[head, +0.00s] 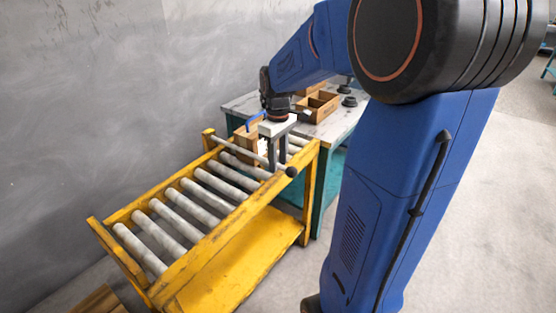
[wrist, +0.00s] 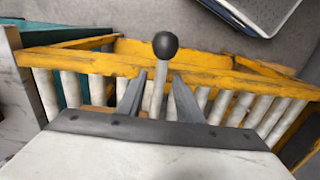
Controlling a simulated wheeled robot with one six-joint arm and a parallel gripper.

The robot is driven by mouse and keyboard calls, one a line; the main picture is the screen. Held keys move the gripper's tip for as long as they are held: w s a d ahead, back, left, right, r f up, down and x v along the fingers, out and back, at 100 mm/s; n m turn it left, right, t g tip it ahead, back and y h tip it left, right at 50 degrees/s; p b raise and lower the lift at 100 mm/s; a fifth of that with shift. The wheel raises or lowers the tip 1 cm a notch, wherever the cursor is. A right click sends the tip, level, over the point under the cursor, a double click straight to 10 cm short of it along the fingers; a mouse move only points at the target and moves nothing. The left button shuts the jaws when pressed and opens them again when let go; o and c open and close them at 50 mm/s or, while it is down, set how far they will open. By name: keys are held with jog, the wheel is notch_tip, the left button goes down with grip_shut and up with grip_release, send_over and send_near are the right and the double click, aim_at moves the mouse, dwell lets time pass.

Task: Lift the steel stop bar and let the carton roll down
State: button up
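The steel stop bar (head: 238,150) lies across the yellow roller conveyor (head: 236,232) near its upper end. It has a black ball knob (head: 291,172) at its near end. My gripper (head: 276,165) points down over the knob end of the bar. In the wrist view the two fingers (wrist: 160,95) are apart, with the bar between them and the knob (wrist: 165,44) beyond their tips. Gaps show on both sides of the bar. The carton (head: 246,145) is a brown box behind the bar, partly hidden by my gripper.
A workbench (head: 335,125) with a wooden tray (head: 318,106) and dark round parts stands behind the conveyor. The rollers (head: 185,212) below the bar are clear. A grey wall runs along the left. A wooden item (head: 98,300) lies at the bottom left.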

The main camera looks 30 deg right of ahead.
grip_shut()
